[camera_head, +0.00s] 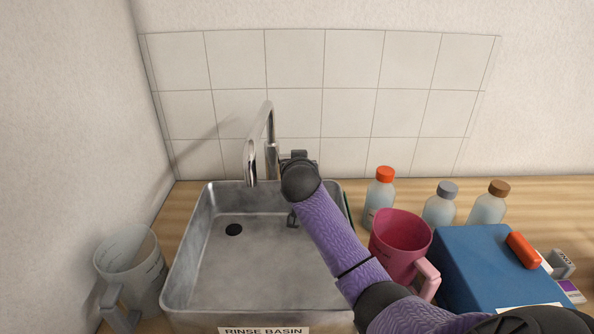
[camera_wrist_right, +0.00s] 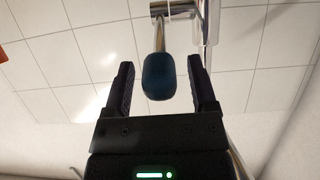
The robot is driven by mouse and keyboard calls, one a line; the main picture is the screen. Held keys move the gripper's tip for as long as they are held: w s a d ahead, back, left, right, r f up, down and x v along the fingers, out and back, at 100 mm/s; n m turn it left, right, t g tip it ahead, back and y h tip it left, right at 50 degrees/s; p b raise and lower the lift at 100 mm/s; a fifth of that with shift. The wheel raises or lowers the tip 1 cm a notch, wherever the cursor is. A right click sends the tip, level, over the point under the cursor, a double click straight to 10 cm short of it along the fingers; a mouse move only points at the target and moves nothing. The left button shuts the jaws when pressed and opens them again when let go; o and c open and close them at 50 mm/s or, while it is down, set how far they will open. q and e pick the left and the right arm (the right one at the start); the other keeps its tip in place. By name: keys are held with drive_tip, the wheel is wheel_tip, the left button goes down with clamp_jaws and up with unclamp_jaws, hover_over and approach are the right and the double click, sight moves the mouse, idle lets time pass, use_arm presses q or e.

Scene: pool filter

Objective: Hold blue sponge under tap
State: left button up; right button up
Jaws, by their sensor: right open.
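My right gripper (camera_wrist_right: 159,66) is open in the right wrist view. My purple right arm reaches across the basin. The sponge is not visible there. My left gripper is not in view.
A clear jug (camera_head: 132,265) stands left of the basin. A pink jug (camera_head: 398,240), several capped bottles (camera_head: 439,208) and a blue box (camera_head: 490,270) with an orange item (camera_head: 523,250) on it crowd the right. A tiled wall (camera_head: 320,85) closes the back.

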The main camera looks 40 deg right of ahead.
drive_tip(key=shift+w+d+f, duration=0.2)
drive_tip(key=shift+w+d, duration=0.2)
drive_tip(key=shift+w, duration=0.05)
drive_tip(key=shift+c, duration=0.3)
clamp_jaws()
idle(0.9)
